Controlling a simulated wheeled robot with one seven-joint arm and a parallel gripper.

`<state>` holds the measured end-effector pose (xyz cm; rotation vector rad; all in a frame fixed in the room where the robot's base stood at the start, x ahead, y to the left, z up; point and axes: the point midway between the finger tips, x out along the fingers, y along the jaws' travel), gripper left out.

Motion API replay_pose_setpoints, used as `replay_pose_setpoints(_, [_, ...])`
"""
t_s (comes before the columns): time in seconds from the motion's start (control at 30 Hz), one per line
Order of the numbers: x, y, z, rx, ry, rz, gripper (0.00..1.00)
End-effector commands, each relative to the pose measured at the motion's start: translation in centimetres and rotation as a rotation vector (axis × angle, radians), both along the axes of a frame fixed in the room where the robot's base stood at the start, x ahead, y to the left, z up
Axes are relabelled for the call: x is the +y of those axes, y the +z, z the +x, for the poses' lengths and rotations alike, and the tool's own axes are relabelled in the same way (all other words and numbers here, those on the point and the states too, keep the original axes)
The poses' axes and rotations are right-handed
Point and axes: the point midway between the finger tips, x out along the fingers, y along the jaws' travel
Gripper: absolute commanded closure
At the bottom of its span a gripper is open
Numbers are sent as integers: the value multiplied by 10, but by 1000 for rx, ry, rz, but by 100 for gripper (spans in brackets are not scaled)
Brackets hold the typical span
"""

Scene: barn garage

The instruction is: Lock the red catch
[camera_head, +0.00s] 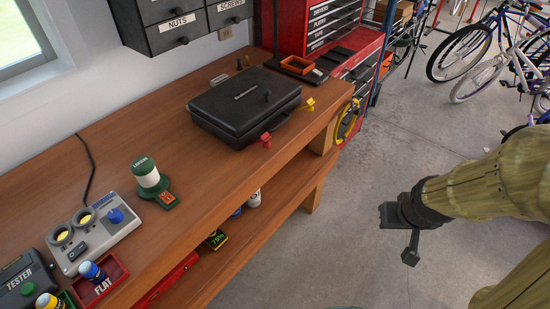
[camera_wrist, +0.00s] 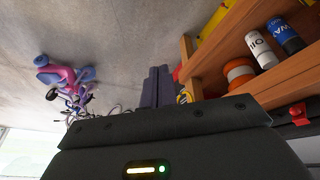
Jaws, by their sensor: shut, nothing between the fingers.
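The black case (camera_head: 245,102) lies shut-lidded on the wooden workbench in the head view. The red catch (camera_head: 265,140) sits at its near front edge and sticks outward; its exact angle is too small to tell. A yellow catch (camera_head: 310,104) sits farther along the same front edge. My gripper (camera_head: 411,256) is in front of the bench, over the open floor, well to the right of and apart from the red catch. Its dark fingers (camera_wrist: 157,87) are together and empty in the wrist view.
A green-and-white lantern (camera_head: 149,178), a grey box with a blue knob (camera_head: 115,215) and a red tray (camera_head: 105,285) stand on the bench at left. A red tool chest (camera_head: 305,25) is behind. Bikes (camera_head: 470,50) are far right. Floor beside the bench is clear.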

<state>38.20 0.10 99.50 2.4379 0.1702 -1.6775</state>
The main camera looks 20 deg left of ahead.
Motion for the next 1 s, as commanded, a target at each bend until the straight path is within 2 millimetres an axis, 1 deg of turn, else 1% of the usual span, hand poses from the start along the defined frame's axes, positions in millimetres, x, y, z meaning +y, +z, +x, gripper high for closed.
replay_pose_setpoints(0.03, [3,-18,13,-45,77,-26,100])
replay_pose_setpoints(0.17, [19,-40,53,-214,336,-109,100])
replay_pose_setpoints(0.2, [26,-46,65,-270,418,-135,100])
replay_pose_setpoints(0.3, [47,-58,90,-414,615,-197,100])
replay_pose_setpoints(0.37, [62,-65,103,-505,730,-232,100])
replay_pose_setpoints(0.4, [72,-69,110,-567,803,-255,100])
replay_pose_setpoints(0.47, [89,-74,119,-664,905,-287,100])
replay_pose_setpoints(0.5, [100,-77,123,-730,971,-309,100])
replay_pose_setpoints(0.57, [117,-82,128,-832,1063,-339,100])
replay_pose_setpoints(0.6, [129,-84,130,-905,1120,-358,100])
replay_pose_setpoints(0.73, [164,-90,129,-1151,1269,-416,100])
replay_pose_setpoints(0.8, [181,-92,125,-1292,1325,-446,100])
replay_pose_setpoints(0.9, [200,-94,115,-1497,1369,-486,100])
replay_pose_setpoints(1.0, [212,-92,103,-1676,1373,-521,100])
